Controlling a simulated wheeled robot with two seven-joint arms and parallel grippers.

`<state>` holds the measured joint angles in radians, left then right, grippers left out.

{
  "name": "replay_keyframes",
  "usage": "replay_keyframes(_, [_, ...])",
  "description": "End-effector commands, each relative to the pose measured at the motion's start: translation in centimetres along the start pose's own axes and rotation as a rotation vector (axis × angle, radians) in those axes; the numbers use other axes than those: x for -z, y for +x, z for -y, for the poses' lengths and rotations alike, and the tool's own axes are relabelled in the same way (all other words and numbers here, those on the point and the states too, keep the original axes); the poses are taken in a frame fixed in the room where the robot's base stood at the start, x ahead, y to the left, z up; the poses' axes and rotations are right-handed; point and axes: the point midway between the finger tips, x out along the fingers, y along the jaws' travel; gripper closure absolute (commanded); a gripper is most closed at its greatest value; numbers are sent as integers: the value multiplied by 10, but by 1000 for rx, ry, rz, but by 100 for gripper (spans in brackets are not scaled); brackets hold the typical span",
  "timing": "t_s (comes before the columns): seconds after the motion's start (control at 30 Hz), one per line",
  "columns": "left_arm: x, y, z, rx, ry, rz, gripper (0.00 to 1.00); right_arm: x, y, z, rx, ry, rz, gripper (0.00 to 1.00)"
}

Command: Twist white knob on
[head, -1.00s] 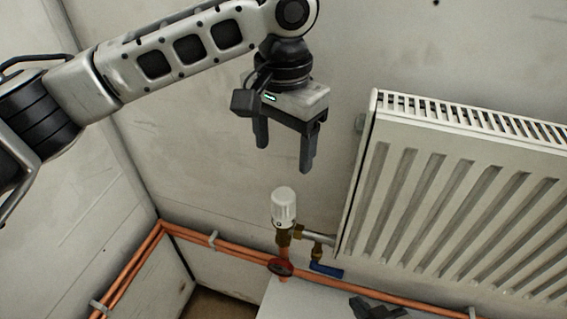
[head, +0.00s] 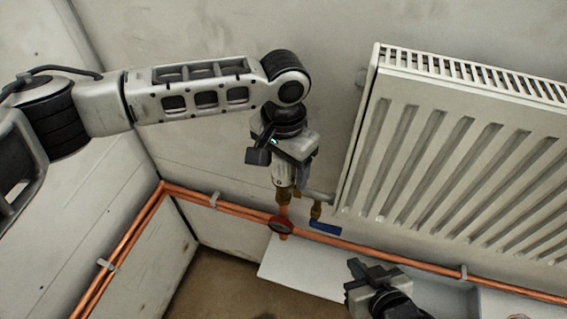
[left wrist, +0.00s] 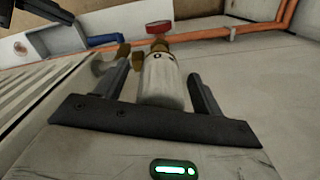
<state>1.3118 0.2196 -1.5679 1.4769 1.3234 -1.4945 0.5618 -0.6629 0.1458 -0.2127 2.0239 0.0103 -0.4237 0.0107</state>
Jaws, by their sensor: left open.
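The white knob (head: 279,174) sits upright on the brass valve (head: 284,195) beside the radiator's lower left corner. My left gripper (head: 290,178) is over it from above, partly hiding it in the head view. In the left wrist view the white knob (left wrist: 163,82) stands between the two open fingers of my left gripper (left wrist: 159,66), with a gap visible on each side. My right gripper (head: 362,283) is low at the bottom right of the head view; its jaw opening is unclear.
The ribbed white radiator (head: 455,165) is close to the right of the knob. A red wheel (head: 281,226) and blue lever (head: 325,228) are below it. Copper pipes (head: 240,209) run along the wall. A pale ledge (head: 300,272) lies beneath; the wall left of the knob is clear.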

Motion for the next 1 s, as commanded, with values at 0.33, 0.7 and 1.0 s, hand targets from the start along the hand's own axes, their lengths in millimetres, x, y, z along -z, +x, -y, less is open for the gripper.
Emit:
replay_keyframes(0.33, [0,1,0,0,0,0,57,3,2,0,-1,3,-7,100])
replay_keyframes(0.7, [0,0,0,0,0,1,83,5,1,0,-1,2,-8,100])
replay_keyframes(1.0, [0,2,0,-1,0,2,83,10,-3,0,-1,2,-8,100])
